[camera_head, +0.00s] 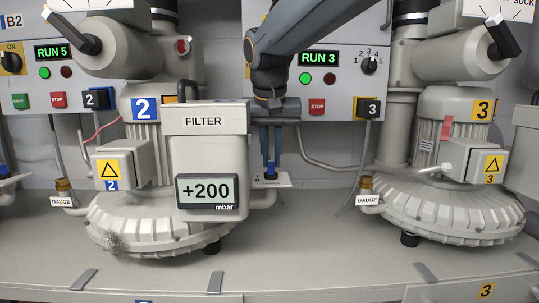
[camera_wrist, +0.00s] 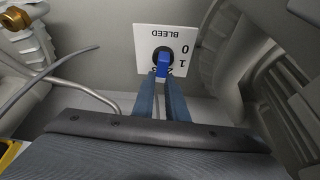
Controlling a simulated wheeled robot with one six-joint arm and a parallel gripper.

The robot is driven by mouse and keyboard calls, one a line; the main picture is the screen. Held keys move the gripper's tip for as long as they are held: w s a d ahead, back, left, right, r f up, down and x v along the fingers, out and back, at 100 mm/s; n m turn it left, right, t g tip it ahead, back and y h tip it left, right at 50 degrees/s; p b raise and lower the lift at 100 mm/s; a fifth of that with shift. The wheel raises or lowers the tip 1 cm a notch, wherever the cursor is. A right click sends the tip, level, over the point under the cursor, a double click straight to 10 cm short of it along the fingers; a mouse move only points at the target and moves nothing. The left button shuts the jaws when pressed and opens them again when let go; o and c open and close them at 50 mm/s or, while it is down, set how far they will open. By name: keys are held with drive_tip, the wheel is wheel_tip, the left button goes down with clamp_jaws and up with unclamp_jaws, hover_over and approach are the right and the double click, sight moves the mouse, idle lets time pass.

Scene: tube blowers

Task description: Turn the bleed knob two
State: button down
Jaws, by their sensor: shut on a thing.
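The bleed knob (camera_wrist: 163,65) is a blue bar handle on a white plate (camera_wrist: 141,40) marked BLEED, with 0, 1 and a partly hidden 2. In the head view the knob (camera_head: 270,176) sits low, right of the filter box on blower two. My gripper (camera_wrist: 161,78) reaches it with two blue fingers, shut on the knob, one on each side. In the head view my gripper (camera_head: 270,160) points straight down at it. The bar's near end lies toward the half-hidden 2; its exact setting is hard to read.
The filter box (camera_head: 205,140) with a +200 mbar display (camera_head: 207,191) stands close to the left. Blower two (camera_head: 120,215) is behind it, and blower three (camera_head: 450,205) is at the right. A brass gauge fitting (camera_wrist: 15,18) and a grey pipe flank the wrist view.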

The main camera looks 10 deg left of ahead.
sight(269, 165)
drive_tip(key=shift+d+m+h, duration=0.1)
drive_tip(key=shift+m+h, duration=0.2)
drive_tip(key=shift+m, duration=0.5)
drive_tip(key=c, duration=1.8)
unclamp_jaws()
drive_tip(key=shift+o, duration=0.2)
drive_tip(key=shift+b+v, duration=1.45)
drive_tip(key=shift+v, duration=2.5)
drive_tip(key=shift+o, duration=0.2)
